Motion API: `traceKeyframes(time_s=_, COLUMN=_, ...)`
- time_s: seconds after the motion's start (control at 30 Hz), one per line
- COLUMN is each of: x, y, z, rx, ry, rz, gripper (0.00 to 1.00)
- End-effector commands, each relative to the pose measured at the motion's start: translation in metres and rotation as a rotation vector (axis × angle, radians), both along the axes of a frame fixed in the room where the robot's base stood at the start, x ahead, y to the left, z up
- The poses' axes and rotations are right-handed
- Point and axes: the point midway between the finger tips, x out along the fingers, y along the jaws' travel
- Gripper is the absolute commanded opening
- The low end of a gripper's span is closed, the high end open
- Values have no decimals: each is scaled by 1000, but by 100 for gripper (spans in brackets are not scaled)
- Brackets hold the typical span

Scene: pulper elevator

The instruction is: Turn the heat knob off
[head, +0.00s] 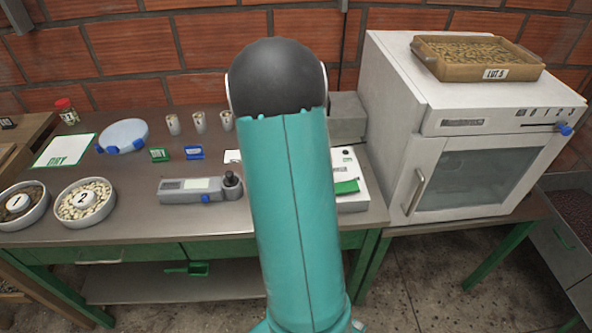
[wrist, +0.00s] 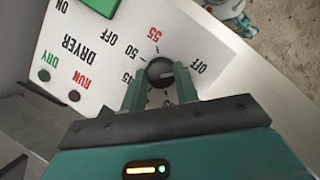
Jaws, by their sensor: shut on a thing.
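The heat knob (wrist: 159,70) is a round black knob on the white dryer panel (wrist: 95,65) in the wrist view. Numbers and OFF are printed around it; OFF stands to its right in the picture. A pale mark on the knob seems to point to the right, roughly toward OFF, but it is small. My gripper (wrist: 160,83) is shut on the knob, with one teal finger on each side. In the head view, my arm hides my gripper and the knob; part of the white panel box (head: 350,200) shows right of the arm.
A green switch or cover (wrist: 101,5) sits at the panel's top edge, and two small dark lamps lie at its left. In the head view, a white oven (head: 465,130) with a tray (head: 430,60) on top stands right. Bowls and a grey instrument (head: 190,190) occupy the bench's left.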

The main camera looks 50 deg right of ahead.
Motion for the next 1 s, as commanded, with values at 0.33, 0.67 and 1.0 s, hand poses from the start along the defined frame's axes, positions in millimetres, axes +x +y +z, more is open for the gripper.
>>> traceKeyframes(time_s=0.33, x=0, y=0, z=0, rx=0, ry=0, rz=0, gripper=52)
traceKeyframes(time_s=0.67, x=3, y=0, z=7, rx=0, ry=-1, rz=-1, gripper=52)
traceKeyframes(time_s=1.0, x=29, y=-2, z=68, rx=-3, ry=-4, rz=1, gripper=52)
